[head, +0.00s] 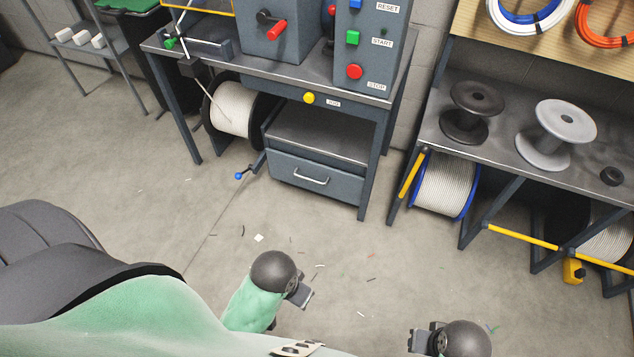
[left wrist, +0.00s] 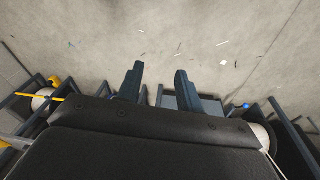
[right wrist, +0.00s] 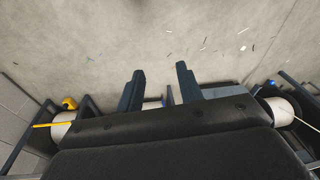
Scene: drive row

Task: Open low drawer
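The low drawer (head: 316,186) is a blue-grey drawer with a light metal bar handle (head: 312,177). It sits under the workbench, below an open shelf, and its front looks shut. My left gripper (head: 303,296) is low in the head view, over the floor and well short of the drawer. In the left wrist view its two fingers (left wrist: 160,80) are apart with nothing between them. My right gripper (head: 422,340) is at the bottom edge of the head view. In the right wrist view its fingers (right wrist: 160,75) are apart and empty.
A cable spool (head: 234,110) and a blue-knobbed lever (head: 240,175) are left of the drawer. A rack with spools (head: 443,188) and yellow bars stands to the right. The floor (head: 330,240) before the drawer is free except for small scraps.

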